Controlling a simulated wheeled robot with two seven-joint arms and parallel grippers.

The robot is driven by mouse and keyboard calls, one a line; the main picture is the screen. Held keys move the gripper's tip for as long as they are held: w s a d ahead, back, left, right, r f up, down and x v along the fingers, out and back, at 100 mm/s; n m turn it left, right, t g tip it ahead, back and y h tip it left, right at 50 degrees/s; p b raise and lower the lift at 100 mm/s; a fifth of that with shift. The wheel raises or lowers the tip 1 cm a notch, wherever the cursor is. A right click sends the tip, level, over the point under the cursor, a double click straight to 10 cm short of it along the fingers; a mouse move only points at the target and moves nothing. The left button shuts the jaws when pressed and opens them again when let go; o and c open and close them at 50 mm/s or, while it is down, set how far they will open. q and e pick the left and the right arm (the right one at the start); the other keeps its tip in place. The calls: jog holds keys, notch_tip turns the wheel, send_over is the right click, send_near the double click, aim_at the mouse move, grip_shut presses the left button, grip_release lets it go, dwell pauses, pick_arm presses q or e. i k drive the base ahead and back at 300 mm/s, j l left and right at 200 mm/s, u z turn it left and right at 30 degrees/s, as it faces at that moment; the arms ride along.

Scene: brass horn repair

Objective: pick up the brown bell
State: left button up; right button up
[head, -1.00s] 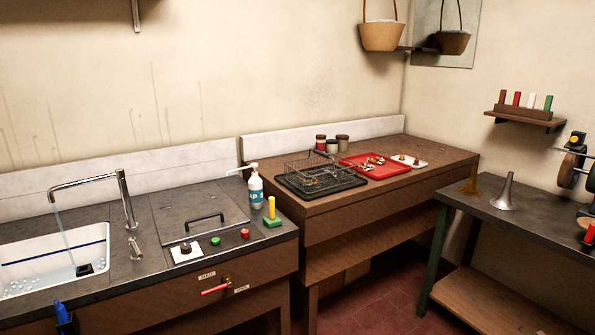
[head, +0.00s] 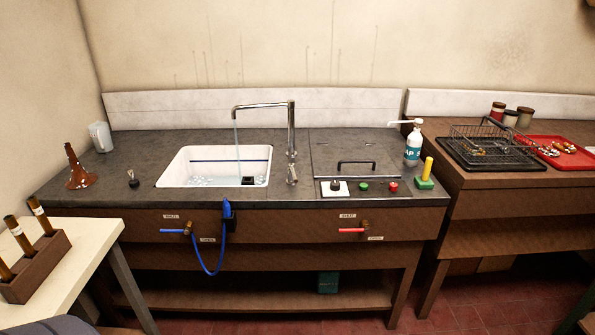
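A brown bell (head: 79,170), a flared cone with a few pale spots, stands wide end down on the left end of the dark sink counter (head: 120,195). No gripper shows in the head view. I cannot see whether either gripper is open or holds anything.
A sink (head: 214,181) with running water lies right of the bell. A small dark-knobbed item (head: 133,179) and a clear cup (head: 100,137) stand near the bell. A pale table (head: 85,240) with a brown rack (head: 38,268) of tubes stands front left. A soap bottle (head: 413,146) stands right.

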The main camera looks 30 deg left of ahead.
aim_at(79, 177)
jog(key=u, duration=2.3)
